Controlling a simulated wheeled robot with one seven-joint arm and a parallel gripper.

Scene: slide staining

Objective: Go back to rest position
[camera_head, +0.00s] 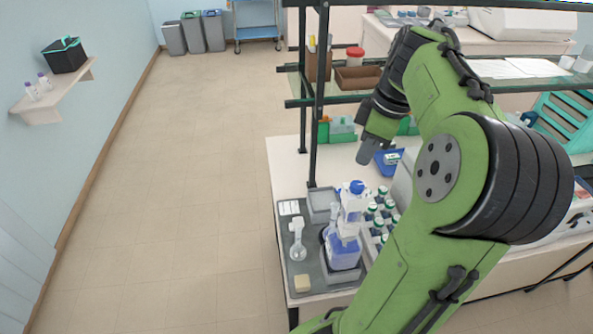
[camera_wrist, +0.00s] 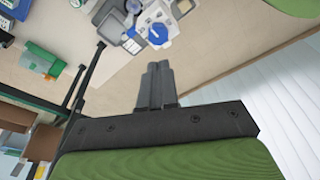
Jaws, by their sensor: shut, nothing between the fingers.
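My gripper (camera_wrist: 154,84) shows in the wrist view with its two dark grey fingers together and nothing between them. In the head view my gripper (camera_head: 370,150) hangs in front of the green-framed shelf, above the back part of the bench. My green arm fills the right half of the head view and hides part of the bench. The gripper appears apart from the bench items, though its exact height is hard to tell.
A grey mat (camera_head: 290,225) on the bench (camera_head: 290,160) bears a blue-capped bottle (camera_head: 342,252) and other labware. Several green-capped bottles (camera_head: 378,222) stand beside it. The shelf post (camera_head: 316,110) is left of the gripper. The floor (camera_head: 180,200) at left is clear.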

